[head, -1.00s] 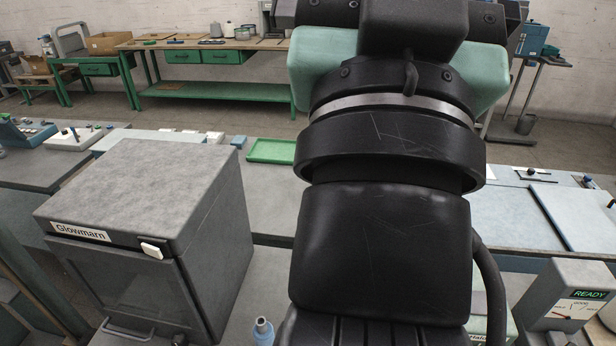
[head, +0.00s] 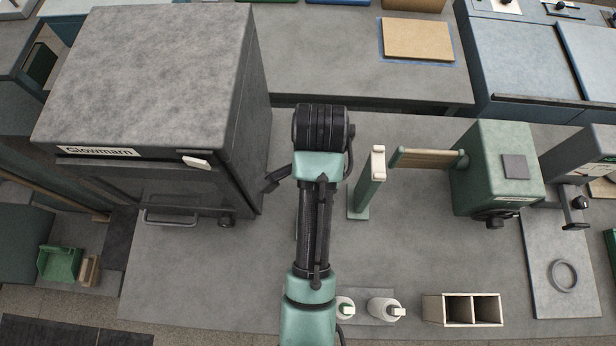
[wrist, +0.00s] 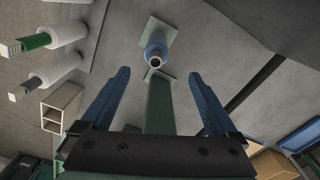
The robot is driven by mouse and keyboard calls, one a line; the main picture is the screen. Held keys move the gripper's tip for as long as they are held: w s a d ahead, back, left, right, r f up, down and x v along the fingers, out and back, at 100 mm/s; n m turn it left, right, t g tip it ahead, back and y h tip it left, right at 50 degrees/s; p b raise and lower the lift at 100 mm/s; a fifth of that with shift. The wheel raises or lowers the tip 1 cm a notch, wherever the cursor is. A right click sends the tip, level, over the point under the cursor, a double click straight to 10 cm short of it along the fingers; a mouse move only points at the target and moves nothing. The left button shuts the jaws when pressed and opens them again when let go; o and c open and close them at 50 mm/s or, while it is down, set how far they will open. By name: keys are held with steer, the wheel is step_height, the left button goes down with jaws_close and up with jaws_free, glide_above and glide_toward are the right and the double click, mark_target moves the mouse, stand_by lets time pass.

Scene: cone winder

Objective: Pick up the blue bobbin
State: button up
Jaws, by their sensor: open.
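The blue bobbin (wrist: 156,50) shows in the wrist view near the top centre, seen almost end-on with a dark hole in its pale end. It stands on a small green plate (wrist: 146,30). My gripper (wrist: 159,73) is open, its two blue fingers wide apart at left and right. The bobbin lies beyond the fingertips, roughly midway between them, and nothing is held. In the head view my arm hides the bobbin, and the jaws cannot be made out clearly.
A green post (head: 370,190) with a pale top stands right of my arm, beside the green winder (head: 500,165). The large grey Glowmarn box (head: 150,75) is at left.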

step_height(320, 180, down, 6)
steer(key=shift+f, duration=0.1)
steer(key=f, duration=0.1)
steer(key=f+p, duration=0.1)
steer(key=f, duration=0.3)
steer(key=shift+s+f, duration=0.25)
steer(key=shift+s, duration=0.1)
steer(key=c, duration=1.3)
steer(key=shift+o, duration=0.2)
steer(key=shift+r, duration=0.15)
